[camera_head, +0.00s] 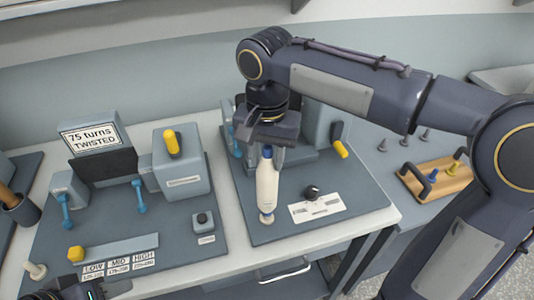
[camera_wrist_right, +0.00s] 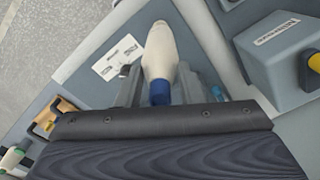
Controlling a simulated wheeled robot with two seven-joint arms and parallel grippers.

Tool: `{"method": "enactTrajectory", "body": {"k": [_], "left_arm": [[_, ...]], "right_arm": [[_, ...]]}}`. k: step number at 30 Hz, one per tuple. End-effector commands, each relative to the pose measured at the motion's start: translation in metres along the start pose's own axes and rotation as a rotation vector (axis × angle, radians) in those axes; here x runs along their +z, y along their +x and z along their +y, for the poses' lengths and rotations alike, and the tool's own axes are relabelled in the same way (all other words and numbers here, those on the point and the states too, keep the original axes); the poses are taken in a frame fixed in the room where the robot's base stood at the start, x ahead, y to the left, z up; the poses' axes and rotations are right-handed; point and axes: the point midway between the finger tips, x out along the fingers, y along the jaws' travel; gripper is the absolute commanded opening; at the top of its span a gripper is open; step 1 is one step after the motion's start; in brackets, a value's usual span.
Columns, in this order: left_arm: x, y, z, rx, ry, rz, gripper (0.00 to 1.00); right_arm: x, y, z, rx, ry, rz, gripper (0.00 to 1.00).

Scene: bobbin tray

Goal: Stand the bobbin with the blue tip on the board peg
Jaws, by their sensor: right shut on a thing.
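The bobbin (camera_head: 267,187) is cream-white with a blue tip and stands upright over the right-hand grey board. My right gripper (camera_head: 268,143) is shut on its upper end, from above. In the right wrist view the bobbin (camera_wrist_right: 159,52) points away from the fingers, with the blue tip (camera_wrist_right: 160,93) between them. A pale round base (camera_head: 266,218) shows directly under the bobbin on the board. The peg's shaft is hidden, and I cannot tell whether the bobbin rests fully on it. My left gripper (camera_head: 78,291) is only partly in view at the bottom left.
A black knob (camera_head: 311,192) and white label lie right of the bobbin. A grey machine with a yellow-ended lever (camera_head: 341,149) stands behind. A wooden rack (camera_head: 448,184) is further right. The left board holds a sign (camera_head: 90,137), a grey box (camera_head: 183,186) and blue levers.

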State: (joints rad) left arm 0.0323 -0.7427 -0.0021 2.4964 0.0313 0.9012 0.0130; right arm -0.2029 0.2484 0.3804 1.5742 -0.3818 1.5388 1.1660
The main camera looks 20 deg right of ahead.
Motion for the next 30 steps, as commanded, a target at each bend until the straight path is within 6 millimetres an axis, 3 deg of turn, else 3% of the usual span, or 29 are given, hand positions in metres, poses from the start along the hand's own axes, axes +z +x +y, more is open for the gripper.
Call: {"method": "enactTrajectory", "body": {"k": [20, 21, 26, 30], "left_arm": [[0.006, 0.013, -0.006, 0.0, 0.0, 0.0, 0.36], [0.006, 0.012, -0.005, 0.0, 0.0, 0.0, 0.36], [0.006, 0.012, -0.005, 0.0, 0.0, 0.0, 0.36], [0.006, 0.012, -0.005, 0.0, 0.0, 0.0, 0.36]], "right_arm": [[0.0, 0.022, 0.0, 0.001, 0.0, 0.0, 0.0], [0.0, 0.021, 0.0, 0.001, 0.0, 0.0, 0.38], [0.0, 0.02, 0.0, 0.001, 0.0, 0.0, 0.59], [0.0, 0.02, 0.0, 0.001, 0.0, 0.0, 0.59]]}}
